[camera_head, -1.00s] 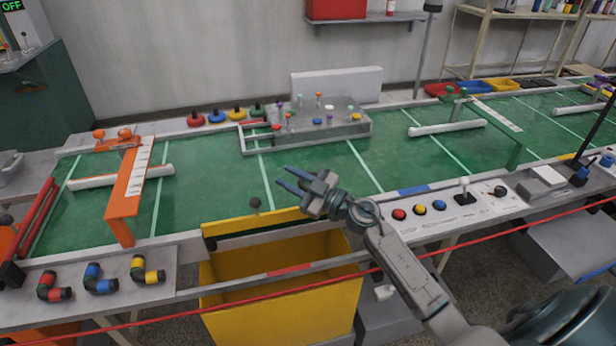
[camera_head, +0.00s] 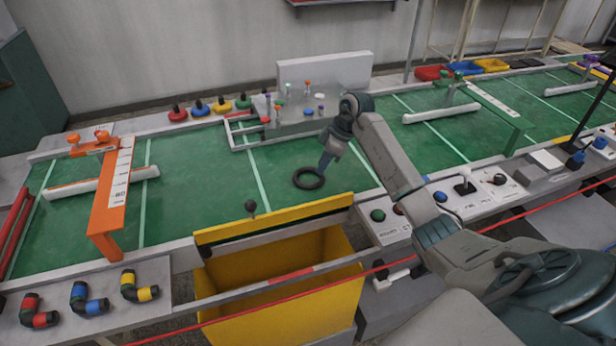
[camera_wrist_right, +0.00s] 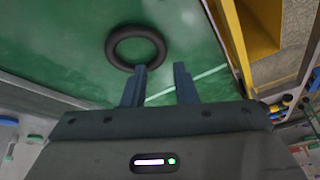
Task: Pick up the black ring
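The black ring (camera_head: 309,186) lies flat on the green conveyor surface (camera_head: 200,185), behind the yellow bin's raised flap. It also shows near the top of the right wrist view (camera_wrist_right: 112,47). My right gripper (camera_head: 326,169) points down at the ring's right side in the head view. In the wrist view its two fingers (camera_wrist_right: 160,68) are apart, with green surface between them. The left fingertip there overlaps the ring's lower right edge; I cannot tell whether it touches. The ring is not between the fingers. My left gripper is not in view.
A yellow bin (camera_head: 215,290) stands open in front of the conveyor. An orange gate (camera_head: 107,215) stands at left and a green gate (camera_head: 500,105) at right. A grey tray with small coloured pieces (camera_head: 300,128) is behind the ring. A red cord (camera_head: 420,259) runs along the front.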

